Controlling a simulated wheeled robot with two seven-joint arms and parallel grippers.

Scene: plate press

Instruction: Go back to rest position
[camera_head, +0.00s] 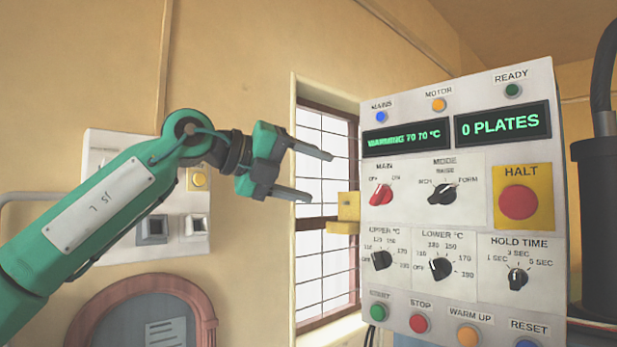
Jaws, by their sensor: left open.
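My left gripper (311,173) reaches in from the left on a green arm. Its two dark fingers are apart and empty, pointing right toward the control panel (470,265). In the picture the fingertips end just left of the panel's edge, near a yellow bracket (347,212); I see no contact. The panel's displays read "WARMING 70 70 °C" and "0 PLATES" (503,123). The red MAIN knob (381,194) and the black MODE knob (442,192) sit above the UPPER °C and LOWER °C knobs. My right gripper is not in view.
A red HALT button (518,202) is on a yellow plate at the panel's right. Buttons line the panel's bottom. A barred window (322,270) is behind the gripper. A white wall box (182,240) is behind my arm. A black cylinder (597,230) stands at far right.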

